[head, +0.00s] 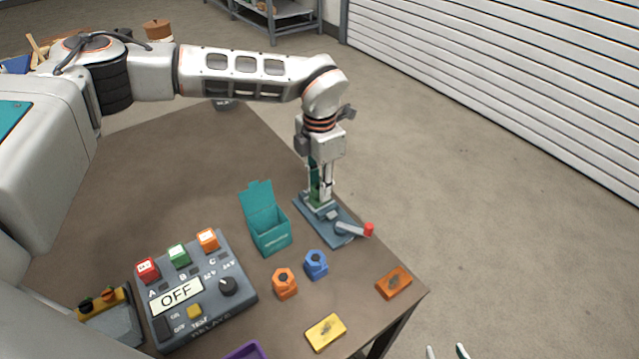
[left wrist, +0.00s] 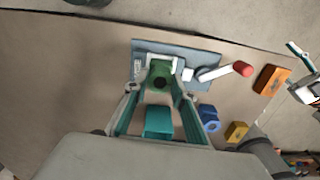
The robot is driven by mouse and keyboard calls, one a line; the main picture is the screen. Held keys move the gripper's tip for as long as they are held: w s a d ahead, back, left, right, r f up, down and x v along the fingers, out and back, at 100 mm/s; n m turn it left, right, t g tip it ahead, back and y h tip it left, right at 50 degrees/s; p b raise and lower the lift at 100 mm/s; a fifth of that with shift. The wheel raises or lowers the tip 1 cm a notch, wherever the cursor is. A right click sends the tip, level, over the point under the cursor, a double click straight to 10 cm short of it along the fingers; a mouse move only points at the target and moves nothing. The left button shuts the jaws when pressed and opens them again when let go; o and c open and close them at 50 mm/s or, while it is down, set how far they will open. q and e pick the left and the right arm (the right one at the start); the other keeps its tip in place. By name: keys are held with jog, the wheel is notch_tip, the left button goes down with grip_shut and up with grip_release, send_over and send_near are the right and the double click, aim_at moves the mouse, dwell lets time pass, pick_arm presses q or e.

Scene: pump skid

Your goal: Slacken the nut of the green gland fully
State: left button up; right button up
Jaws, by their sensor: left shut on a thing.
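The green gland (head: 316,192) stands upright in a blue-grey fixture (head: 345,236) near the table's far right edge. In the left wrist view the green gland (left wrist: 160,75) shows from above, with a dark round centre. My left gripper (head: 320,194) points straight down over it. Its fingers lie on either side, and it is shut on the gland's nut; fingers hide part of it. How far the nut is turned cannot be told. My right gripper (head: 447,352) shows only its fingertips at the bottom edge of the head view, spread apart and empty.
The fixture's lever has a red knob (head: 369,229). A teal open-lidded box (head: 270,238), orange gland (head: 285,283) and blue gland (head: 316,264) stand close by. An orange block (head: 394,283), yellow block (head: 326,332) and relay box (head: 235,305) reading OFF are nearer.

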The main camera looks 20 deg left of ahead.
pick_arm(q)
jog(key=shift+n, duration=0.4)
jog(key=o, duration=1.1)
jog(key=shift+r, duration=0.15)
notch_tip(320, 180, up, 12)
jog(key=shift+f, duration=0.1)
